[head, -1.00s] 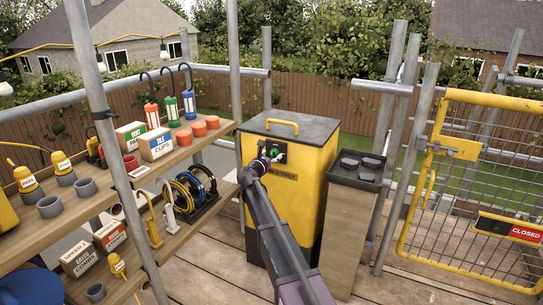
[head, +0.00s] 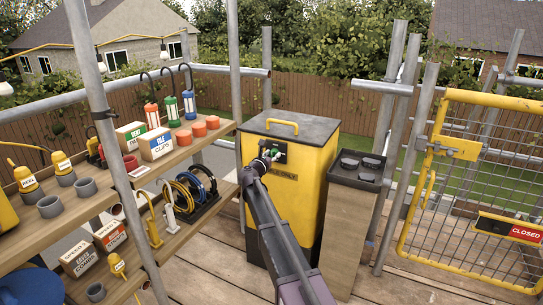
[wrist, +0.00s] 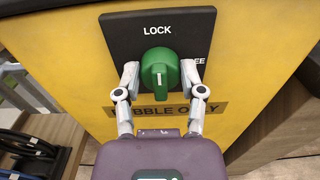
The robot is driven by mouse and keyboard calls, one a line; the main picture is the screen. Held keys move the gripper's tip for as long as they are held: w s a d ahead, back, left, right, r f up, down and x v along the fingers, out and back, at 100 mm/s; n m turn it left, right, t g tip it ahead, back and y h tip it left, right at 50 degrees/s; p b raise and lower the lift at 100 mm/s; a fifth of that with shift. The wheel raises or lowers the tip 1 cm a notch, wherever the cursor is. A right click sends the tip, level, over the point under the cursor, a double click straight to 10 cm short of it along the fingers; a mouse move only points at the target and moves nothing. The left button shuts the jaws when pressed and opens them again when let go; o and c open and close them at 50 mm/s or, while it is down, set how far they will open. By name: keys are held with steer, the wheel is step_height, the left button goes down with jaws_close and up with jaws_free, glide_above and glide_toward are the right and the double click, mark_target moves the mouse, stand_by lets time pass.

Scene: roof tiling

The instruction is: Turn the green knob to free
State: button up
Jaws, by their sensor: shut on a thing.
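The green knob (wrist: 160,68) sits on a dark plate (wrist: 181,24) on the front of the yellow bin (head: 310,185). The word LOCK is above the knob; the FREE label at its right is partly covered by a fingertip. The knob's raised ridge stands nearly upright in the wrist view, with a pale mark on its lower part. My gripper (wrist: 160,75) is shut on the knob, one fingertip at each side. In the head view my gripper (head: 266,159) is at the plate, and it and my arm partly hide the knob.
A wooden stand with a dark tray (head: 358,180) is close at the bin's right. Shelves (head: 180,152) with boxes, lamps and coiled cables stand at the left. A yellow mesh gate (head: 470,190) with a CLOSED sign is at the right, among scaffold poles.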

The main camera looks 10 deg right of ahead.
steer(key=shift+w, duration=0.1)
steer(key=m, duration=0.4)
steer(key=shift+d+m, duration=0.1)
steer(key=shift+m, duration=0.2)
steer(key=m, duration=0.4)
steer(key=shift+m, duration=0.3)
steer(key=m, duration=0.4)
steer(key=shift+f+m, duration=0.1)
steer(key=shift+m, duration=2.2)
steer(key=o, duration=1.1)
steer(key=shift+d+f, duration=0.1)
steer(key=shift+o, duration=0.2)
